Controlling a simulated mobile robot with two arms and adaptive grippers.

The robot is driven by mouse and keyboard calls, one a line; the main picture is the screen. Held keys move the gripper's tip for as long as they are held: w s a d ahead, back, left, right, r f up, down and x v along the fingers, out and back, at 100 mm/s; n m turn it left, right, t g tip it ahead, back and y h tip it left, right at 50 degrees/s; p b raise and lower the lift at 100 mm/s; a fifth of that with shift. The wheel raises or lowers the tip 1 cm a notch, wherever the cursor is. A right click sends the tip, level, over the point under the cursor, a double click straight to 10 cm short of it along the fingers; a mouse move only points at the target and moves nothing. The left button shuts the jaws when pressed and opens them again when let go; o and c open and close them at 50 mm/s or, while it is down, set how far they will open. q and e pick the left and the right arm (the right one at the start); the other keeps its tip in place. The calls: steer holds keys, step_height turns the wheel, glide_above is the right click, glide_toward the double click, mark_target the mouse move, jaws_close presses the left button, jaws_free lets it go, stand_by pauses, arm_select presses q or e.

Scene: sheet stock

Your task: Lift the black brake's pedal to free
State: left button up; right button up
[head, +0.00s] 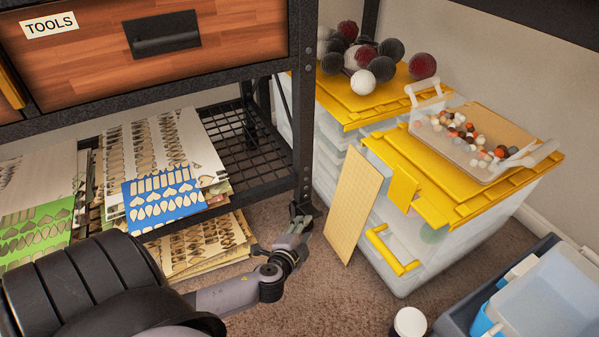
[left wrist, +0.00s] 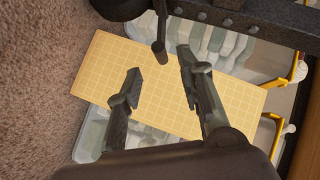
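The black shelf post (head: 305,120) ends low by the carpet in the head view. My left gripper (head: 299,226) is at the foot of this post and hides part of it. In the left wrist view a thin black lever (left wrist: 160,38), which looks like the brake's pedal, points down beside a dark round wheel-like part (left wrist: 118,5). My left gripper (left wrist: 160,72) is open there, one finger on each side of the lever's line. The lever's tip lies near the gap between the fingertips; I cannot tell whether they touch it. My right gripper is not in view.
A yellow grid sheet (head: 354,200) leans on clear bins with yellow lids (head: 430,195), just right of the gripper. Printed sheets (head: 160,150) fill the lower shelf. A blue and white container (head: 555,290) stands at the right. Carpet (head: 330,285) is open in front.

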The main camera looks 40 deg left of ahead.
arm_select(q)
steer(key=shift+v, duration=1.85)
steer(key=shift+d, duration=0.1)
